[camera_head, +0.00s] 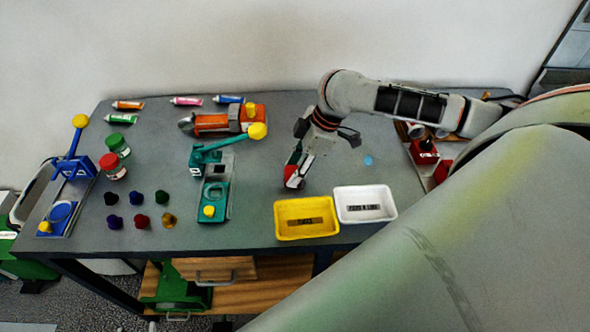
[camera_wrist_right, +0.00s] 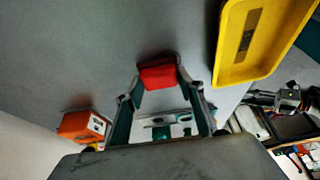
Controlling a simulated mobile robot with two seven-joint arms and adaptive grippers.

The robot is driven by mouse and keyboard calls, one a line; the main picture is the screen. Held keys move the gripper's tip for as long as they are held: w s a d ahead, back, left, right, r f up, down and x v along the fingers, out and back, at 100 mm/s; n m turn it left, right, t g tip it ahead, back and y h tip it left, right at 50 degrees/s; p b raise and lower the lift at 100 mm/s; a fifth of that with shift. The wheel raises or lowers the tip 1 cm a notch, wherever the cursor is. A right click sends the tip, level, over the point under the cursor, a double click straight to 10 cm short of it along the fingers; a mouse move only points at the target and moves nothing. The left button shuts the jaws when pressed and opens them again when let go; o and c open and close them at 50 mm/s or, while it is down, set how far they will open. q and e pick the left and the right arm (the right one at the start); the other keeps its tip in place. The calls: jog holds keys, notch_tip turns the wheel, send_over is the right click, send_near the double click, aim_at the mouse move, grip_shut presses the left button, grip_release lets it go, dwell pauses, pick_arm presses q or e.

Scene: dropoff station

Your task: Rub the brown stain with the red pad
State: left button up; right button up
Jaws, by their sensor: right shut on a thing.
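My right gripper (camera_head: 297,172) is low over the middle of the grey table, left of and behind the yellow tray. In the wrist view my right gripper (camera_wrist_right: 160,86) is shut on the red pad (camera_wrist_right: 158,75), which sits between its fingertips. In the head view only a little of the pad's red shows at the fingers. I cannot tell whether the pad touches the table. I can make out no brown stain in either view. My left gripper is not in view.
A yellow tray (camera_head: 280,231) and a white tray (camera_head: 390,207) stand at the front edge. A blue spot (camera_head: 368,160) lies on the table. A green press (camera_head: 215,190), an orange device (camera_head: 212,123) and several small coloured pots are to the left. A red object (camera_head: 424,152) is at right.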

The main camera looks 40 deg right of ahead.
jog(key=shift+w+d+f, duration=0.1)
jog(key=shift+w+d, duration=0.3)
jog(key=shift+w, duration=0.25)
jog(key=shift+w+d+f, duration=0.1)
jog(key=shift+w+d, duration=0.3)
jog(key=shift+w, duration=0.2)
jog(key=shift+d+r, duration=0.1)
jog(key=shift+d, duration=0.05)
jog(key=shift+s, duration=0.15)
jog(key=shift+s+a+r, duration=0.1)
jog(key=shift+s+a, duration=0.4)
jog(key=shift+s, duration=0.25)
jog(key=shift+s+a+r, duration=0.1)
jog(key=shift+s+a, duration=0.4)
jog(key=shift+s, duration=0.25)
jog(key=shift+s+a+f, duration=0.1)
jog(key=shift+s+a, duration=0.4)
jog(key=shift+s, duration=0.35)
jog(key=shift+s+a+f, duration=0.1)
jog(key=shift+s+a, duration=0.4)
jog(key=shift+s, duration=0.3)
jog(key=shift+r, duration=0.15)
jog(key=shift+w+d, duration=0.1)
jog(key=shift+w, duration=0.05)
jog(key=shift+w+d, duration=0.65)
jog(key=shift+w, duration=0.4)
jog(key=shift+w+d, duration=0.65)
jog(key=shift+w, duration=0.35)
jog(key=shift+w+d, duration=0.65)
jog(key=shift+w, duration=0.4)
